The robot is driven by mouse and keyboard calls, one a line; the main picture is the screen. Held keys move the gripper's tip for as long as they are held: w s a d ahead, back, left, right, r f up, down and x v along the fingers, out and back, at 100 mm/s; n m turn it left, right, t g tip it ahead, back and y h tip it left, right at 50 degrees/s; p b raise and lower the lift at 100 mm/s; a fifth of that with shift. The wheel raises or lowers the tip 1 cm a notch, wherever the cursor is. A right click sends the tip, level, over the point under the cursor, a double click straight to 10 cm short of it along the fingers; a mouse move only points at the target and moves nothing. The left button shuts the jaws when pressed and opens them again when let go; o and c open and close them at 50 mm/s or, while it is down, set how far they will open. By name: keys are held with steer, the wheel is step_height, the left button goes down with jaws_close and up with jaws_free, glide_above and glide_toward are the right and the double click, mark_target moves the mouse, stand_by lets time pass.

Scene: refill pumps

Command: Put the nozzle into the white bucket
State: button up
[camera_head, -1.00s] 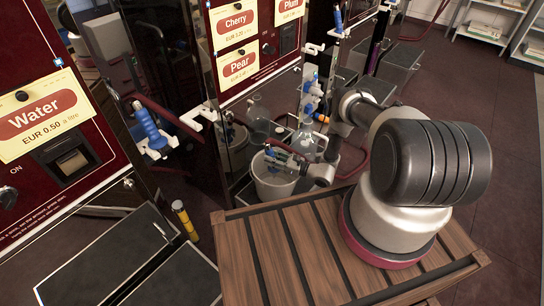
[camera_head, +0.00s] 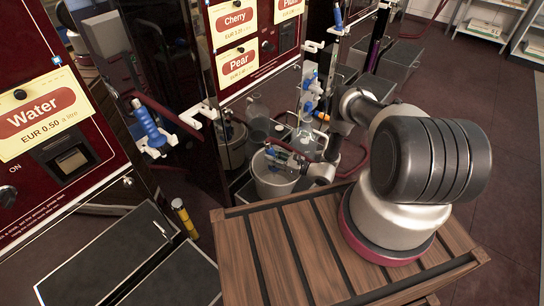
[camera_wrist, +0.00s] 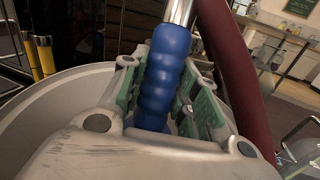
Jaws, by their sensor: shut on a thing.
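The white bucket (camera_head: 272,184) stands on the floor between the pumps and the wooden slatted top. My gripper (camera_head: 284,158) is at the bucket's mouth in the head view. In the wrist view my gripper (camera_wrist: 165,88) is shut on the blue ribbed handle of the nozzle (camera_wrist: 166,70), between green-padded fingers. The nozzle's silver metal part (camera_wrist: 182,12) extends from the handle's upper end. The bucket's pale rim (camera_wrist: 60,98) curves behind the gripper. The handle's lower end is hidden by the gripper, and I cannot tell whether the nozzle touches the bucket.
A dark red hose (camera_wrist: 228,65) runs beside the gripper. Glass flasks (camera_head: 305,138) stand behind the bucket. Another blue-handled nozzle (camera_head: 148,124) hangs by the Water pump (camera_head: 45,115). Open floor lies right.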

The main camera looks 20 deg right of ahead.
mark_target(271, 169)
steer(key=shift+s+a+f, duration=0.4)
steer(key=shift+s+f, duration=0.15)
steer(key=shift+s, duration=0.2)
steer(key=shift+s+a+f, duration=0.35)
steer(key=shift+s+f, duration=0.15)
steer(key=shift+s, duration=0.2)
steer(key=o, duration=1.2)
step_height(271, 169, up, 15)
steer(key=shift+w+d, duration=0.2)
steer(key=shift+w, duration=0.25)
